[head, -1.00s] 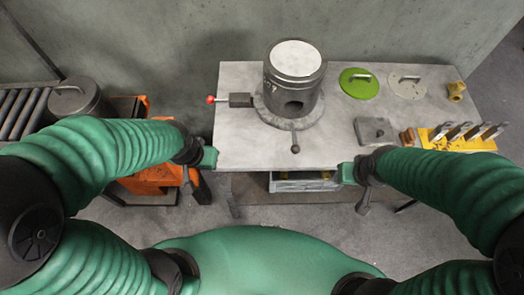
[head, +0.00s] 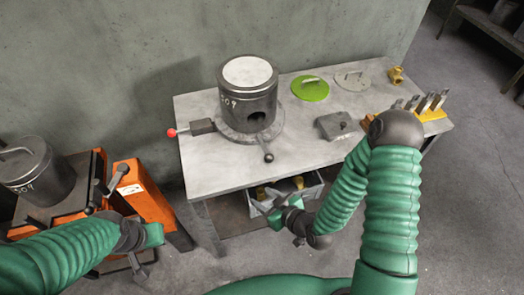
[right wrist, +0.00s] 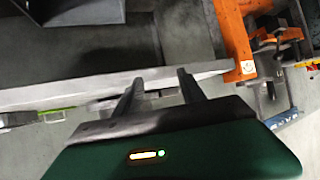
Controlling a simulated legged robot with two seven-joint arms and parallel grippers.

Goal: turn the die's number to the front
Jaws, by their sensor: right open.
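A dark metal cylinder (head: 248,105) with a pale top stands upright on a round base on the grey table. A white number, apparently ending in 09, shows at its left side, with a dark opening at its lower front. A second dark cylinder (head: 37,172) with a lid and a number, apparently ending in 09, stands at the far left. My right gripper (head: 273,200) is open and empty, below the table's front edge; its spread fingers also show in the right wrist view (right wrist: 160,92). My left gripper (head: 146,250) is low at the left; its fingers are unclear.
The table (head: 200,170) carries a red-knobbed lever (head: 185,129), a green lid (head: 310,88), a grey lid (head: 352,80), a square grey block (head: 338,126) and a yellow tool rack (head: 432,114). A crate (head: 306,192) sits beneath. An orange stand (head: 140,195) is at left.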

